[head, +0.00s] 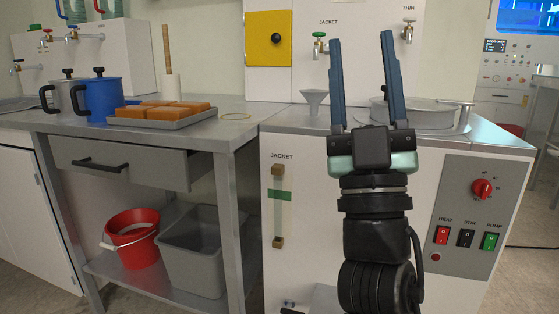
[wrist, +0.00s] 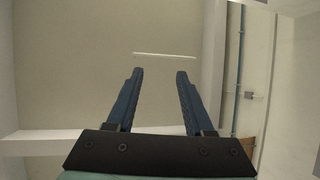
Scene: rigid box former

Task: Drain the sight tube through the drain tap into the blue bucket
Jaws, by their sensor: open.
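My gripper (head: 360,38) is raised in front of the white machine, fingers pointing up, open and empty. In the wrist view my gripper (wrist: 160,72) is spread towards a plain beige surface with nothing between the fingers. The sight tube (head: 280,213) is on the machine's front, left of my arm, under a JACKET label. It has brass-coloured end fittings and a green band. A small metal fitting (head: 289,302) shows low on the machine front at the picture's bottom edge; I cannot tell whether it is the drain tap. No blue bucket is in view.
A red bucket (head: 131,243) and a grey bin (head: 192,262) stand on the bench's lower shelf. A blue pot (head: 98,97) and a tray (head: 172,122) of orange blocks sit on the bench. A funnel (head: 314,101) and lidded vessel (head: 428,115) top the machine. A switch panel (head: 466,216) is right.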

